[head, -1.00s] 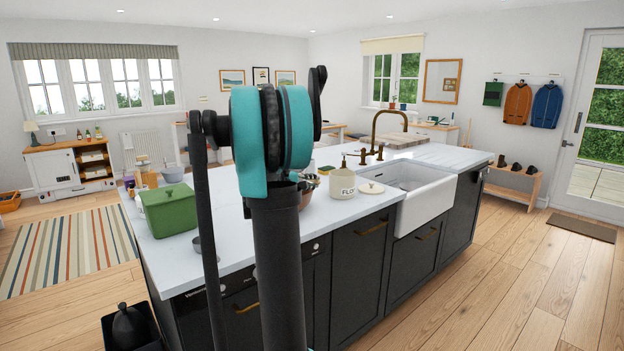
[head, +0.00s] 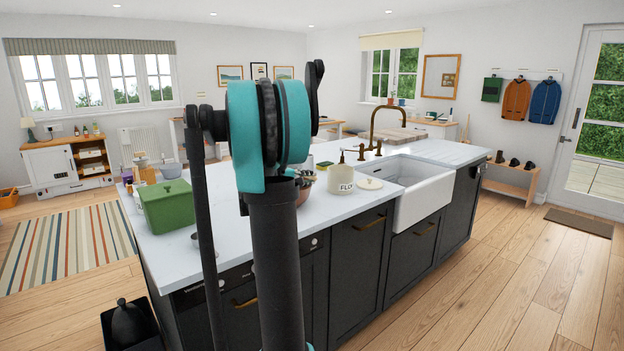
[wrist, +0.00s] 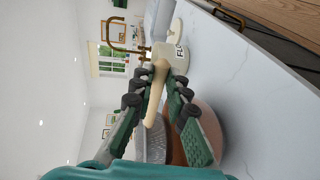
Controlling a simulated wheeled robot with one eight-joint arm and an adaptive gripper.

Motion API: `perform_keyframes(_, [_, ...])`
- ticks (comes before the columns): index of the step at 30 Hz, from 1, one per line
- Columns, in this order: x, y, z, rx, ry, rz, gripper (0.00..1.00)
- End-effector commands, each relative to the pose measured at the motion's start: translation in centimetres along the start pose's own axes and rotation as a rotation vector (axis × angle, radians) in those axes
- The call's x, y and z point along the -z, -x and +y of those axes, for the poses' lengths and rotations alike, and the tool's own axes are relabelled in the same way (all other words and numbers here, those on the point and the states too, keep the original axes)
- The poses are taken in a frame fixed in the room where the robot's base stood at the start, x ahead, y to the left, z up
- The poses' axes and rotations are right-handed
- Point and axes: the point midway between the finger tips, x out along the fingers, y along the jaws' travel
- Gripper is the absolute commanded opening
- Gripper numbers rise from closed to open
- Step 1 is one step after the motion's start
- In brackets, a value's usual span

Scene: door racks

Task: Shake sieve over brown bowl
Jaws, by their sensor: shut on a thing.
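My gripper (wrist: 154,92) is shut on the pale wooden handle of the sieve (wrist: 155,100) in the wrist view, which is turned on its side. The sieve's grey metal basket (wrist: 151,147) shows between the green-padded fingers, partly cut off by my teal wrist. The brown bowl (wrist: 210,118) stands on the white worktop, partly behind one finger. The basket appears above the bowl; how far above I cannot tell. In the head view only a sliver of the brown bowl (head: 304,195) shows beside my arm, which hides my gripper.
A cream flour canister (head: 341,181) and its lid (head: 369,184) stand right of the bowl, near the white sink (head: 425,192). A green bin (head: 167,207) stands at the island's left end. The worktop (head: 325,220) is clear in front of the canister.

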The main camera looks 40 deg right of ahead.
Motion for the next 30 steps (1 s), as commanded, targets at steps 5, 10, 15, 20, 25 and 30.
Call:
perform_keyframes(5, [0.1, 0.6, -0.1, -0.001, 0.0, 0.001, 0.0])
perform_keyframes(10, [0.1, 0.5, -0.1, -0.001, 0.0, 0.0, 0.0])
perform_keyframes(15, [-0.2, -0.8, 0.2, -0.001, -0.001, -0.002, 0.0])
perform_keyframes(20, [-0.4, -2.1, 0.5, -0.001, 0.0, -0.002, 0.0])
perform_keyframes(25, [-0.4, -2.1, 0.5, -0.001, 0.0, 0.0, 0.0])
perform_keyframes(30, [-0.3, -1.7, 0.4, -0.001, 0.0, 0.001, 0.0])
